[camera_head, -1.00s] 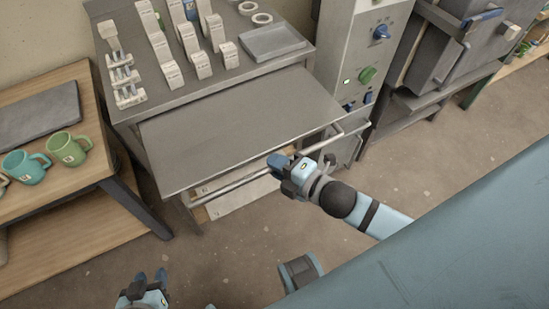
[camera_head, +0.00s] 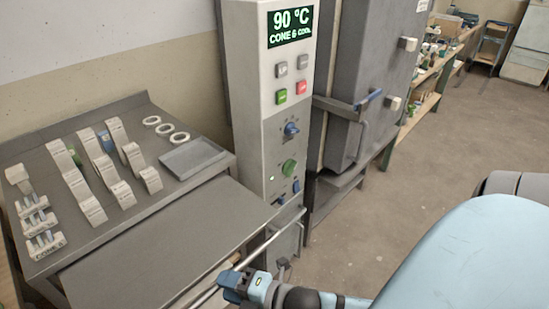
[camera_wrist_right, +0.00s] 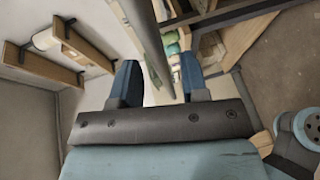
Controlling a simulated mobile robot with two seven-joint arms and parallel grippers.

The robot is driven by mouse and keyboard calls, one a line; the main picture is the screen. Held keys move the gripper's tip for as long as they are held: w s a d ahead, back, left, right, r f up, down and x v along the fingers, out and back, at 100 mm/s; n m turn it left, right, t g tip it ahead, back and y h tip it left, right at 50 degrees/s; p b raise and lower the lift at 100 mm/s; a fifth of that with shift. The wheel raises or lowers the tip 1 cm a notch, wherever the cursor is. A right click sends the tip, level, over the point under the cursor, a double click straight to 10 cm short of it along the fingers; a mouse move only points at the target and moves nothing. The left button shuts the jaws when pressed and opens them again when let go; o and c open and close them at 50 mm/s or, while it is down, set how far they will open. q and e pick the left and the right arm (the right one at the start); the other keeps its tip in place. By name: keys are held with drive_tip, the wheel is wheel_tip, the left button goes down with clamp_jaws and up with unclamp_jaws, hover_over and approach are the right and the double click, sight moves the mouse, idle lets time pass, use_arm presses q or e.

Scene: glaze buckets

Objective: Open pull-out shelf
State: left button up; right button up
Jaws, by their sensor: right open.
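The pull-out shelf (camera_head: 170,240) is a flat grey panel that stands out from below the sloped grey desk top. A thin metal bar (camera_head: 259,248) runs along its front edge. My right gripper (camera_head: 232,286) is at this bar, near the bottom of the head view. In the right wrist view my right gripper (camera_wrist_right: 160,80) has its two blue fingers apart, and a grey bar (camera_wrist_right: 150,45) passes between them. I cannot tell whether the fingers touch it. The shelf's near left part is cut off by the frame. My left gripper is not in view.
White test cones (camera_head: 85,190), white rings (camera_head: 165,128) and a grey tray (camera_head: 192,157) sit on the desk top. A control cabinet (camera_head: 262,130) reading 90 °C stands right of it, with a grey kiln (camera_head: 375,60) beyond. Open floor (camera_head: 430,160) lies at right.

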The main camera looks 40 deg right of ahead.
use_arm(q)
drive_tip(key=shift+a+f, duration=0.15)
use_arm(e)
drive_tip(key=v, duration=1.1)
drive_tip(key=shift+s, duration=0.15)
drive_tip(key=w+a+f+m+g+h, duration=0.2)
drive_tip(key=a+f+m, duration=0.1)
drive_tip(key=f+m, duration=0.6)
drive_tip(key=w+a+f+m+g+h, duration=0.1)
drive_tip(key=w+a+f+m+g, duration=0.15)
drive_tip(key=f+m, duration=0.65)
use_arm(q)
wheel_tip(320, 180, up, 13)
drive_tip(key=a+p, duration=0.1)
drive_tip(key=p, duration=1.4)
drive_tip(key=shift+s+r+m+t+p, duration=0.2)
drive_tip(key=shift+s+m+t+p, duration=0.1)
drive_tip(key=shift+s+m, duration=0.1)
use_arm(e)
wheel_tip(320, 180, up, 16)
drive_tip(key=d+m+t, duration=0.1)
drive_tip(key=shift+s+d, duration=0.2)
drive_tip(key=shift+s, duration=0.2)
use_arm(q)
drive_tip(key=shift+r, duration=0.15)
